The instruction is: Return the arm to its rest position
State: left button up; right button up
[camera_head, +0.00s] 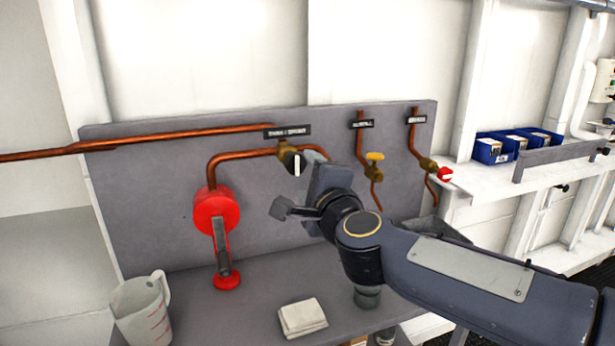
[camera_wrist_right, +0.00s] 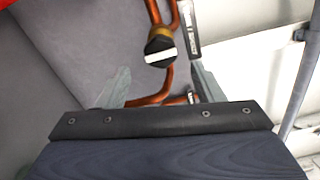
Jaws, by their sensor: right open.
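My right arm (camera_head: 450,270) reaches in from the right in the head view. Its gripper (camera_head: 300,195) is in front of the grey panel, just below a black valve knob (camera_head: 291,163) with a white bar. In the right wrist view the gripper (camera_wrist_right: 165,90) is open, with its two fingers spread apart and nothing between them. The same black knob (camera_wrist_right: 160,50) shows ahead of the fingers, on a brass fitting and copper pipe. My left gripper is not in view.
The grey panel (camera_head: 140,200) carries copper pipes, a red pump (camera_head: 215,212), a yellow-handled valve (camera_head: 375,156) and a red-handled valve (camera_head: 445,174). A measuring jug (camera_head: 142,308) and folded cloth (camera_head: 302,317) rest on the bench. Blue bins (camera_head: 493,151) stand on the right shelf.

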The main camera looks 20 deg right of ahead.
jog(key=s+d+f+n+g+y+p, duration=0.1)
jog(key=s+f+n+g+p, duration=0.2)
jog(key=s+f+n, duration=0.3)
jog(key=s+d+f+n+g+y+p, duration=0.1)
jog(key=s+f+n+g+p, duration=0.2)
jog(key=s, duration=1)
jog(key=s+d+f+n+g+y+p, duration=0.1)
jog(key=s+f+n+g+p, duration=0.2)
jog(key=s+f+n+g, duration=0.3)
jog(key=s+f+n, duration=0.2)
jog(key=s+n, duration=0.1)
jog(key=shift+s+d+f, duration=0.15)
jog(key=shift+d+f, duration=0.05)
jog(key=shift+f, duration=0.2)
